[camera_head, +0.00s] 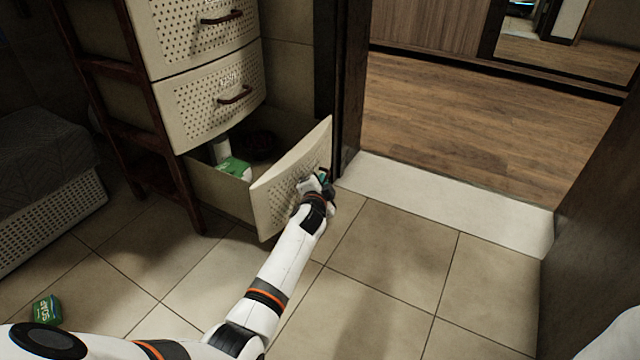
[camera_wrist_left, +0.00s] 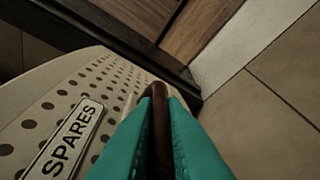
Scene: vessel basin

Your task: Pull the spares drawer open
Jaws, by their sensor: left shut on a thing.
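The spares drawer (camera_head: 290,178) is the lowest drawer of a cream perforated cabinet, and it stands pulled out, showing its inside. Its front carries a label reading SPARES (camera_wrist_left: 66,142), seen in the left wrist view. My left gripper (camera_head: 318,183) is at the drawer front. In the left wrist view its teal fingers (camera_wrist_left: 158,120) are shut on the dark brown handle (camera_wrist_left: 160,98). In the head view the gripper hides the handle. My right gripper is not in view.
Two shut drawers (camera_head: 215,100) with brown handles are above. A green packet (camera_head: 234,167) and a white item lie inside the open drawer. A green soap box (camera_head: 46,310) lies on the tiled floor at left. A doorway with a pale threshold (camera_head: 440,200) is at right.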

